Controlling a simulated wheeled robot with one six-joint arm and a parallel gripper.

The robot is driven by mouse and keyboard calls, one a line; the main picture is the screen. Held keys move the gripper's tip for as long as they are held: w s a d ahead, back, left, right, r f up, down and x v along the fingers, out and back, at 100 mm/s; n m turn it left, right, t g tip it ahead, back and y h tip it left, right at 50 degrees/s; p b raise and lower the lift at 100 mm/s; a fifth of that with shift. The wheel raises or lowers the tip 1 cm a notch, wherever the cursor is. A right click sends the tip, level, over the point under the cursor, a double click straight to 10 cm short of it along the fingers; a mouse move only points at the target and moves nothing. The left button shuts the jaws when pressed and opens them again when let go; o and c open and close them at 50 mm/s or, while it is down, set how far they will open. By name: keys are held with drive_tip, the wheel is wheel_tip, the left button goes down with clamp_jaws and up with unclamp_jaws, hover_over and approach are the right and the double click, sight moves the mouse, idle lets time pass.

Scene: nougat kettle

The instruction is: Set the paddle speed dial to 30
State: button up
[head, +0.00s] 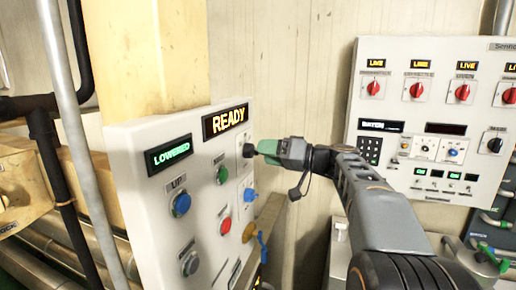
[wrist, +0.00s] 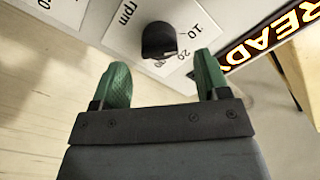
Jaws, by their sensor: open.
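The paddle speed dial is a black knob (wrist: 158,40) on a white panel plate, with "rpm", "10" and "20" readable around it in the wrist view. Another mark below it is partly hidden by the knob. Which mark the knob points to is not clear. In the head view the dial (head: 248,150) is a small dark knob right of the READY sign. My gripper (head: 262,149) is right in front of it. In the wrist view its two green fingers (wrist: 160,63) are apart, with the knob just beyond and between the tips, apparently not touched.
The same panel carries a READY display (head: 227,120), a LOWERED display (head: 168,155), a blue UP button (head: 181,204), a red button (head: 225,225) and a green button (head: 222,174). A second control panel (head: 405,75) with red knobs stands at the right.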

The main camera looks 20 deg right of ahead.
sight(251, 151)
drive_tip(key=shift+p+x, duration=0.3)
drive_tip(key=shift+x, duration=1.2)
drive_tip(key=c, duration=0.9)
